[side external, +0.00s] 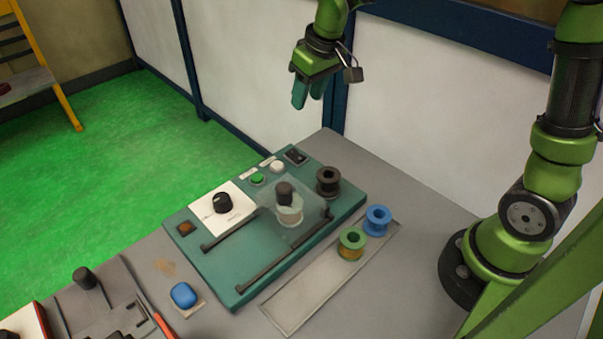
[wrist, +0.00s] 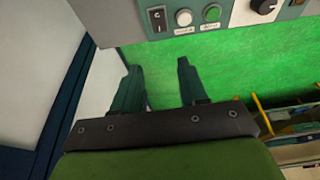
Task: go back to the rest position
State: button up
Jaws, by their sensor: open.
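My gripper (side external: 305,97) hangs in the air above and behind the far corner of the teal winding machine (side external: 237,287), with its fingers pointing down. In the wrist view the two green fingers (wrist: 156,75) stand apart with nothing between them, over the green floor. The gripper touches nothing. On the machine, a clear cover (side external: 315,203) stands around a spool with a dark top (side external: 285,192).
A dark spool (side external: 328,181) stands at the machine's back right. A green spool (side external: 352,243) and a blue spool (side external: 377,220) stand on a grey tray (side external: 292,313). A blue rounded object (side external: 183,295) lies front left. White wall panels (side external: 410,110) stand behind the table.

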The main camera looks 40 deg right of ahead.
dwell(0.3)
jog(key=s+r+m+t+y, duration=0.1)
jog(key=s+r+m+t, duration=0.1)
jog(key=s, duration=0.7)
jog(key=s+d+r+m+t+y, duration=0.1)
jog(key=s+r+m, duration=0.1)
jog(key=s, duration=0.8)
jog(key=shift+s+r+t, duration=0.2)
jog(key=shift+t, duration=0.2)
